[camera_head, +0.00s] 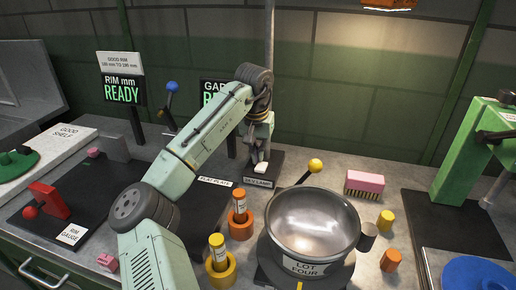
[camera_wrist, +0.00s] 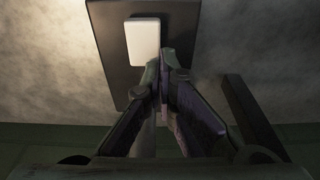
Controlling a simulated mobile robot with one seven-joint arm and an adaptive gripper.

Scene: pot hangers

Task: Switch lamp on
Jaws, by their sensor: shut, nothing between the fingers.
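The white lamp switch (camera_head: 262,168) is a small block on a dark base plate (camera_head: 272,180) at the foot of a grey pole (camera_head: 269,40). A label with the word LAMP (camera_head: 258,183) is on the plate's front. In the wrist view the switch (camera_wrist: 143,40) lies on the dark base (camera_wrist: 105,25). My gripper (camera_head: 262,155) is above the switch, fingers pointing down. In the wrist view my gripper (camera_wrist: 163,66) is shut and empty, its tips at the switch's lower right edge. I cannot tell whether they touch it. An orange fixture (camera_head: 390,4) is cut off at the top.
A steel pot (camera_head: 312,222) marked LOT FOUR stands in front of the lamp base, with a yellow-knobbed lever (camera_head: 315,165) behind it. A pink brush (camera_head: 364,184) lies to the right.

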